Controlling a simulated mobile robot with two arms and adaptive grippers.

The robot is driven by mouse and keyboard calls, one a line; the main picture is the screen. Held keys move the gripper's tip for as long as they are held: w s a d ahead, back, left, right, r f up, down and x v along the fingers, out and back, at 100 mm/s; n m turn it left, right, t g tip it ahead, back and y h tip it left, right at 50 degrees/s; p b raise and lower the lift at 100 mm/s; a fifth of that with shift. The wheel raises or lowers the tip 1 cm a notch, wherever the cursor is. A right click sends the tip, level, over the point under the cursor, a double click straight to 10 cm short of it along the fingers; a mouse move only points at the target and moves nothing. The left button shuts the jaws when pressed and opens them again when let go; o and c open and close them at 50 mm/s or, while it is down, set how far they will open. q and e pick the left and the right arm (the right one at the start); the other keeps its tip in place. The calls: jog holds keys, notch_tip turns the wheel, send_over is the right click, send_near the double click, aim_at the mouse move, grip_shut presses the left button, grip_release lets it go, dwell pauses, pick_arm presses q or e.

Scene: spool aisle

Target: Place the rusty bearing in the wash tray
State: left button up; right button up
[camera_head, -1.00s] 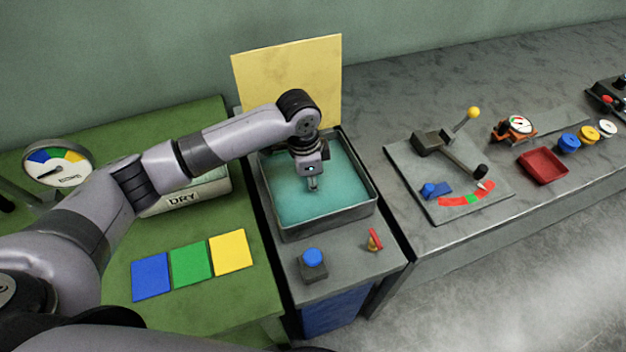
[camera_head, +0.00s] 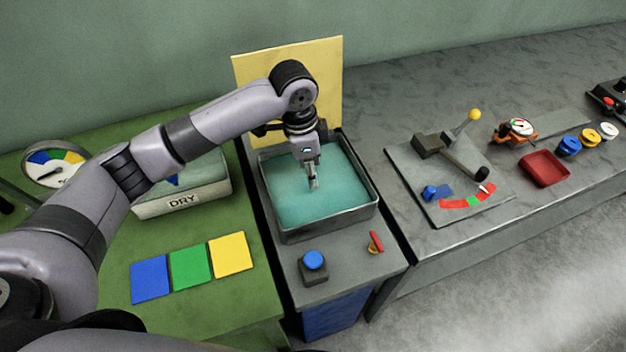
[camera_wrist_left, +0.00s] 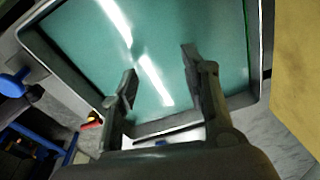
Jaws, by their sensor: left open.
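The wash tray (camera_head: 292,234) is a grey-rimmed tray filled with teal liquid, in the middle of the head view; its rim also shows in the left wrist view (camera_wrist_left: 252,45). My left gripper (camera_head: 313,184) points down over the tray. In the left wrist view my left gripper (camera_wrist_left: 158,75) has its two fingers apart with nothing between them, only teal liquid behind. I see no rusty bearing in any view; the liquid's surface shows only bright reflections. My right gripper is not in view.
A DRY box (camera_head: 200,200) and blue, green (camera_head: 190,267) and yellow cards lie on the green table at left. A blue button (camera_head: 313,260) and a red lever (camera_head: 375,242) stand before the tray. A yellow panel (camera_head: 328,80) rises behind. The right bench holds a lever plate (camera_head: 410,172) and red bin (camera_head: 543,168).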

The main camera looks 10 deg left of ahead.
pick_arm(q)
notch_tip(320, 180, up, 6)
jog(key=shift+s+a, duration=0.15)
jog(key=shift+a, duration=0.2)
